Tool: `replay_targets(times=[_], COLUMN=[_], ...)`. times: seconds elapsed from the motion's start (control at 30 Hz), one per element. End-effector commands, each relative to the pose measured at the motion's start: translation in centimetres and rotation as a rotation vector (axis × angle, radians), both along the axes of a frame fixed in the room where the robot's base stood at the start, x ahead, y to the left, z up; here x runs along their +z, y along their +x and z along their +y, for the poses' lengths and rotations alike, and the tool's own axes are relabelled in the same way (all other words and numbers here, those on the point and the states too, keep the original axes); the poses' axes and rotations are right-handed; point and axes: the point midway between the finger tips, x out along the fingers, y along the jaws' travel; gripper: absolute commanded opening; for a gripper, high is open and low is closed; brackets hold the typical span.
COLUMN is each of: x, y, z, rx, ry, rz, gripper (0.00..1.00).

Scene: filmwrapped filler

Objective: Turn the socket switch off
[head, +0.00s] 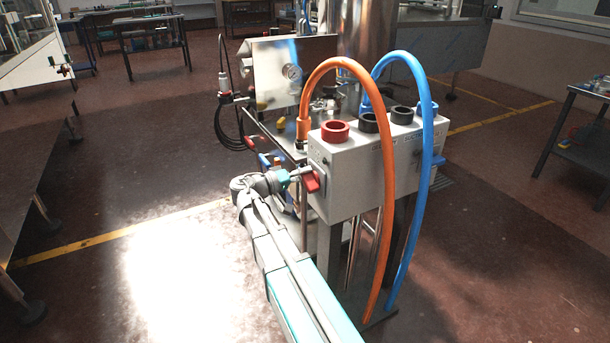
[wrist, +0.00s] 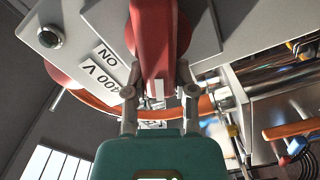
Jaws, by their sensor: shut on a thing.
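The red rotary switch (head: 312,183) sits on the left end face of the grey socket box (head: 350,180). In the wrist view the switch handle (wrist: 154,40) is large, with a white mark near its lower end. My gripper (head: 303,174) reaches the switch from the left. In the wrist view the two fingers of my gripper (wrist: 157,90) stand on either side of the handle's lower end, shut on it. Labels reading "ON" (wrist: 105,54) and "400 V" (wrist: 101,76) show upside down beside the switch. The handle is partly hidden by my gripper in the head view.
An orange cable (head: 386,170) and a blue cable (head: 426,150) arch over the box to the floor. A red socket (head: 335,131) and dark sockets are on its top. The floor at left is clear.

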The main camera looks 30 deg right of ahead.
Motion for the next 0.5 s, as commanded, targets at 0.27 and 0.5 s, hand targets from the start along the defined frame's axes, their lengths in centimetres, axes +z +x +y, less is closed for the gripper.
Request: replay_targets(times=[0.27, 0.5], x=[-0.81, -1.17], y=[0.27, 0.31], z=[-0.01, -0.02], rx=[-0.001, 0.0], ry=[-0.007, -0.011], rz=[0.245, 0.393], gripper=[0.0, 0.0])
